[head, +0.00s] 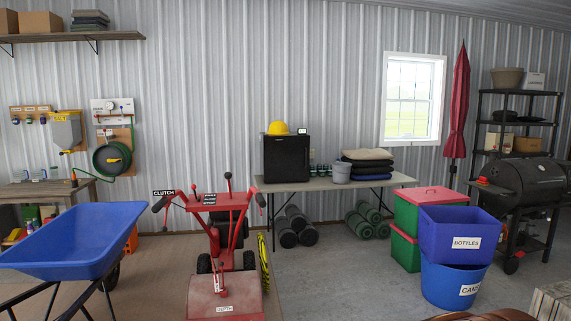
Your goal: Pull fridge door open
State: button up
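In the head view, a small black box-shaped fridge (287,159) stands on a folding table (325,184) against the far corrugated wall. Its dark front faces me and looks shut. A handle is too small to make out. A yellow hard hat (278,128) and a small white item (302,131) rest on its top. My gripper is not in this view, so its state does not show.
A red tiller (222,240) stands in front of the table's left side. A blue wheelbarrow (78,240) is at left. Blue bins (450,225), red-green boxes (404,240) and a black grill (520,180) are at right. Floor (325,270) between tiller and bins is clear.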

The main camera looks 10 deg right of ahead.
aim_at(287, 158)
jog(key=z, duration=0.3)
jog(key=i, duration=0.9)
jog(key=z, duration=0.7)
jog(key=i, duration=3.9)
jog(key=u, duration=1.25)
jog(key=i, duration=1.55)
jog(key=u, duration=1)
jog(key=i, duration=0.2)
